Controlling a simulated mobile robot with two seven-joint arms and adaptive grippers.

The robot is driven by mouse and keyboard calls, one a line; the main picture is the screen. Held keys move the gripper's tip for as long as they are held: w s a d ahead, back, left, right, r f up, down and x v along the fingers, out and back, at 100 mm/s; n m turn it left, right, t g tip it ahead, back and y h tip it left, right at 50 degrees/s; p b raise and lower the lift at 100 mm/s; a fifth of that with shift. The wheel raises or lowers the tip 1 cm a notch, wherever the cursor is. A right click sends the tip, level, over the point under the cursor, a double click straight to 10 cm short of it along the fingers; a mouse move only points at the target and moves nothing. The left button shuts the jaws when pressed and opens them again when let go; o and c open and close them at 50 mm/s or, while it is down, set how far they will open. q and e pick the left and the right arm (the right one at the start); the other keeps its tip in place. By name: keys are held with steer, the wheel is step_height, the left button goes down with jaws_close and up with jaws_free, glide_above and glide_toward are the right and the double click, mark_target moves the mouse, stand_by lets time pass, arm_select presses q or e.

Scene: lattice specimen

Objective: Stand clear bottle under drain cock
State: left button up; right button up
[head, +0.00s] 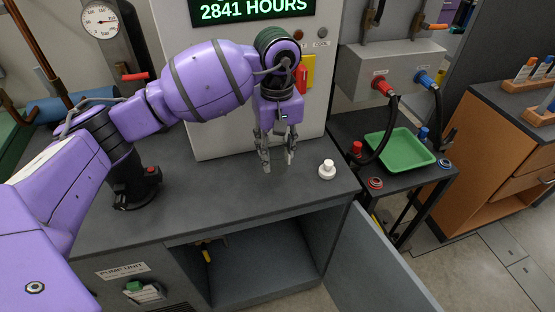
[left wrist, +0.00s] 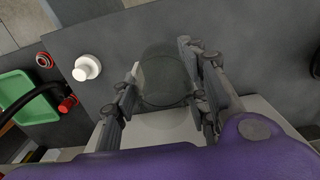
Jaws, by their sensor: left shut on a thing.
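My left gripper (head: 277,163) is above the dark worktop, fingers pointing down. It is shut on the clear bottle, which is see-through and hard to make out in the head view. In the left wrist view the bottle (left wrist: 165,75) shows as a faint, round, glassy shape between the two fingers of the left gripper (left wrist: 165,90). I cannot tell whether its base touches the worktop. A small yellow-handled fitting (head: 207,253), possibly the drain cock, shows inside the open cabinet below. My right gripper is not in view.
A white knobbed stopper or cap (head: 327,170) stands on the worktop (head: 230,200) to the right of the gripper. The cabinet (head: 265,270) is open, its door (head: 375,265) swung out to the right. A green tray (head: 400,148) and hoses stand farther right.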

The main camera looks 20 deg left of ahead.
mark_target(277, 152)
arm_select(q)
steer(key=w+f, duration=0.2)
steer(key=f, duration=0.1)
steer(key=shift+w+a, duration=0.2)
steer(key=shift+a, duration=0.15)
steer(key=shift+w+f, duration=0.15)
steer(key=shift+f, duration=1.45)
steer(key=shift+f, duration=0.15)
steer(key=o, duration=0.6)
steer(key=shift+f, duration=0.15)
steer(key=o, duration=0.5)
steer(key=shift+c, duration=0.2)
